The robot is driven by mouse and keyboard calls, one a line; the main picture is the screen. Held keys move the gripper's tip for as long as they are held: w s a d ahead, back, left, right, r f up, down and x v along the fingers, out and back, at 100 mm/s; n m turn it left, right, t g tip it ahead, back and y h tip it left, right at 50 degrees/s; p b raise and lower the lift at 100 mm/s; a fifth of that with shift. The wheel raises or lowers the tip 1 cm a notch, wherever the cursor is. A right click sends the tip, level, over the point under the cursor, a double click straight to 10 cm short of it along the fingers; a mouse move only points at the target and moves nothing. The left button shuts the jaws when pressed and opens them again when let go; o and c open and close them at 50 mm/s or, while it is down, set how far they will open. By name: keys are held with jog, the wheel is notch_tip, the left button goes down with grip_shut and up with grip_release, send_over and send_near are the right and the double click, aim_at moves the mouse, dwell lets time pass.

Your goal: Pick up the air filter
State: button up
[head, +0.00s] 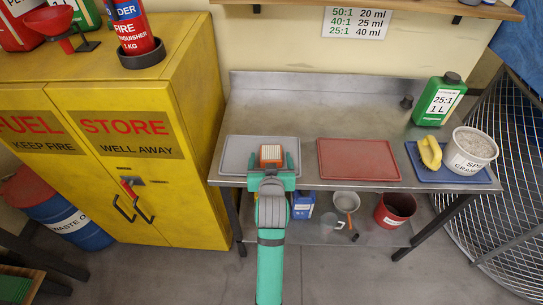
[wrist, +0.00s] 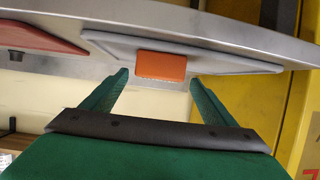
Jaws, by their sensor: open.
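The air filter (head: 271,153) is a small orange-framed block with a pale pleated top. It sits on the grey tray (head: 234,150) at the left of the steel bench, near the tray's front edge. My gripper (head: 272,166) is green, open and empty, and reaches in from the front. Its fingers stand one on each side of the filter's near end, with a gap on both sides. In the wrist view the filter (wrist: 162,66) shows its orange side centred between and beyond the fingertips (wrist: 158,78). Whether the fingers overlap its sides is hard to tell.
A red tray (head: 358,160) lies to the right. A blue tray (head: 478,177) holds a yellow item (head: 430,152) and a white tub (head: 472,150); a green bottle (head: 438,101) stands behind. The yellow cabinet (head: 190,190) is close on the left.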

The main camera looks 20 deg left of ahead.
aim_at(271, 157)
jog(key=shift+x, duration=2.25)
jog(key=shift+s+d+f, duration=0.1)
jog(key=shift+f, duration=0.05)
jog(key=c, duration=1.1)
jog(key=shift+d, duration=0.1)
jog(key=shift+c, duration=0.2)
